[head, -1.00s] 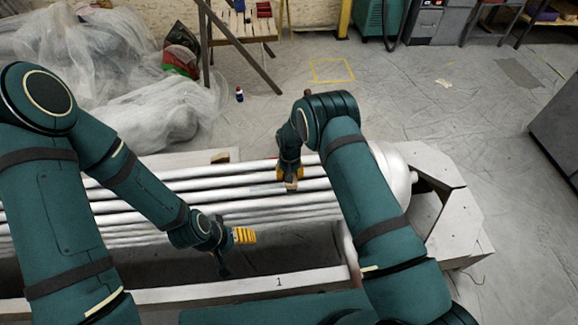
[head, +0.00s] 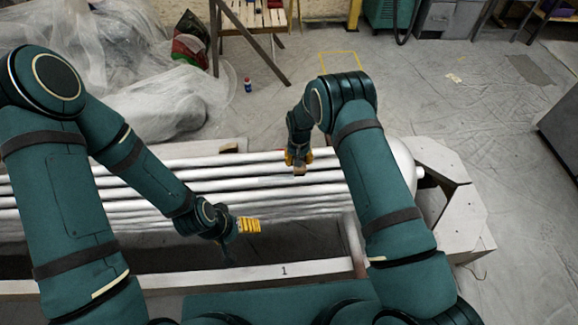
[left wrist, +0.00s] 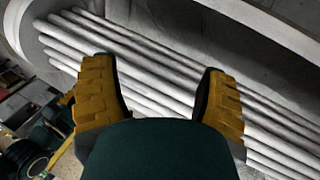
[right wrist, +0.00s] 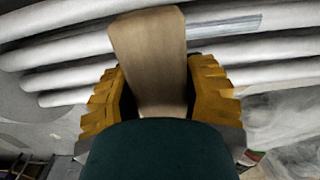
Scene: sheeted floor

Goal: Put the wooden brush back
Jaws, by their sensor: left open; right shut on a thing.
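The wooden brush (right wrist: 148,60) is a pale brown wooden piece in the right wrist view, between the two yellow fingers of my right gripper (right wrist: 155,90). My right gripper is shut on it. In the head view my right gripper (head: 298,157) is above the white pipes, and the brush's end (head: 300,171) shows small below the fingers. My left gripper (head: 249,226) is open and empty over the near side of the pipes. In the left wrist view its fingers (left wrist: 160,95) are wide apart, with only pipes beyond.
Long white pipes (head: 200,173) lie in a pale trough with a front rail (head: 310,267). A small wooden block (head: 228,147) is at the trough's far edge. Plastic sheeting (head: 90,75) heaps at the back left.

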